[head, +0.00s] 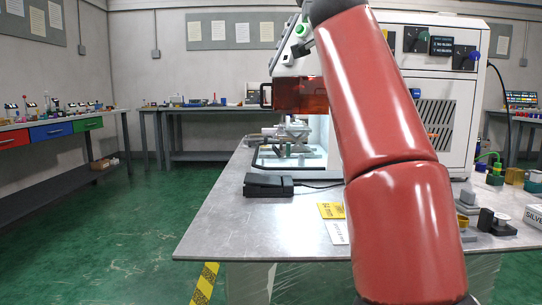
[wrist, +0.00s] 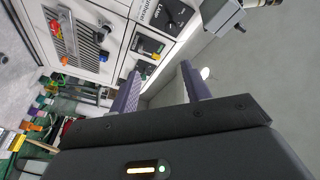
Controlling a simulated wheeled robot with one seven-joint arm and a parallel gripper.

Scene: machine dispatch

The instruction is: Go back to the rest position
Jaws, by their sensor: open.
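My gripper (wrist: 158,90) shows in the wrist view with its two purple-grey fingers apart and nothing between them. Beyond the fingers are a bare grey wall and the front of a white machine, seen tilted. In the head view my red arm rises across the middle right and leaves the frame at the top, so the gripper is out of that view. The arm hides part of the table and of the white machine (head: 437,110).
A grey table (head: 240,228) stands ahead. It bears a black pedal (head: 268,185), a fixture under an orange guard (head: 300,95), yellow and white cards, and small parts at right. A bench with coloured drawers (head: 50,131) stands at left. The green floor at left is clear.

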